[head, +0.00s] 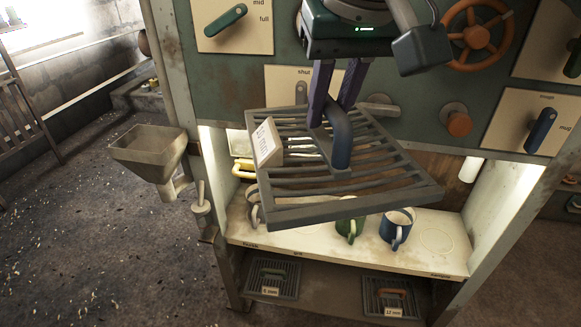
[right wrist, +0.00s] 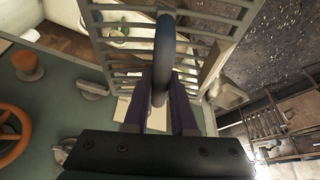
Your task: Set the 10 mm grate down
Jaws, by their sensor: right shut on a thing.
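The grate (head: 413,191) is a grey slatted frame with a dark blue arched handle (head: 341,140) and a white tag (head: 267,142) whose writing is tilted and hard to read. My right gripper (head: 333,108) is shut on the handle and holds the grate, tilted, in the air before the cabinet, above the shelf. In the right wrist view the handle (right wrist: 164,55) stands between the purple fingers, with the grate's bars (right wrist: 205,15) beyond. The grate hides part of the cabinet opening. My left gripper is not in view.
The white shelf (head: 340,247) holds a green mug (head: 350,230), a blue mug (head: 397,228) and a partly hidden mug. Below, a dark shelf (head: 327,290) carries two tagged grates, left (head: 283,268) and right (head: 372,300), with bare room between. A funnel (head: 152,150) juts out left.

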